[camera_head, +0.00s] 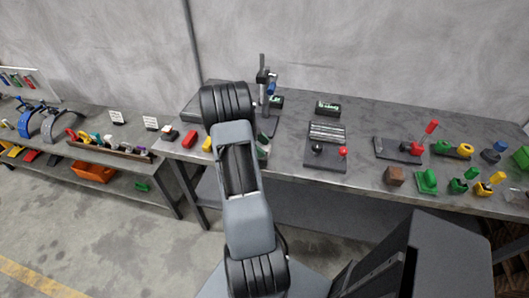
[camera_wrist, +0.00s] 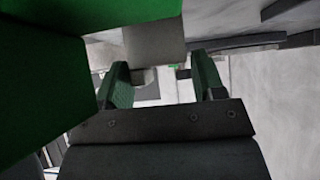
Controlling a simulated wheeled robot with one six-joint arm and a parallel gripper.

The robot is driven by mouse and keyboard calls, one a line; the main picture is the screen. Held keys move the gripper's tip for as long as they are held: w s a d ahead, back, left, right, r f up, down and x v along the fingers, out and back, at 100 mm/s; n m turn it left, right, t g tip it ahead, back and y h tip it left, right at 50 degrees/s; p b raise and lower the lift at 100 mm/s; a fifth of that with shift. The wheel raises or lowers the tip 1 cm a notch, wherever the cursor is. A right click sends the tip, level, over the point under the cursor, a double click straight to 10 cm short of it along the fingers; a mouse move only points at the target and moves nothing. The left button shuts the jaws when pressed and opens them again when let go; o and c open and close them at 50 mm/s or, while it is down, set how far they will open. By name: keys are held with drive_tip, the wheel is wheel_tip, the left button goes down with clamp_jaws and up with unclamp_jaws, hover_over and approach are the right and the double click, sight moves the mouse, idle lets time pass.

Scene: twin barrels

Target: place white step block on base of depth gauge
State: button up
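The depth gauge (camera_head: 263,76) stands upright at the back of the workbench in the head view, just right of my arm. Its dark base (camera_head: 268,126) is partly hidden by my arm. My gripper is hidden behind the arm in the head view. In the wrist view my gripper (camera_wrist: 164,80) shows two green-padded fingers, apart, with no clearly held object between them. A pale grey form (camera_wrist: 154,42) lies beyond the fingers; I cannot tell what it is. I cannot pick out the white step block for certain in either view.
Large green surfaces (camera_wrist: 40,75) fill the upper left of the wrist view, very near the camera. On the workbench (camera_head: 340,188), a dark plate (camera_head: 325,161) with red and black knobs lies right of my arm. Several coloured blocks and fixtures stand farther right.

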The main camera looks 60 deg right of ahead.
drive_tip(key=c, duration=0.9)
drive_tip(key=shift+r, duration=0.1)
drive_tip(key=shift+c, duration=0.2)
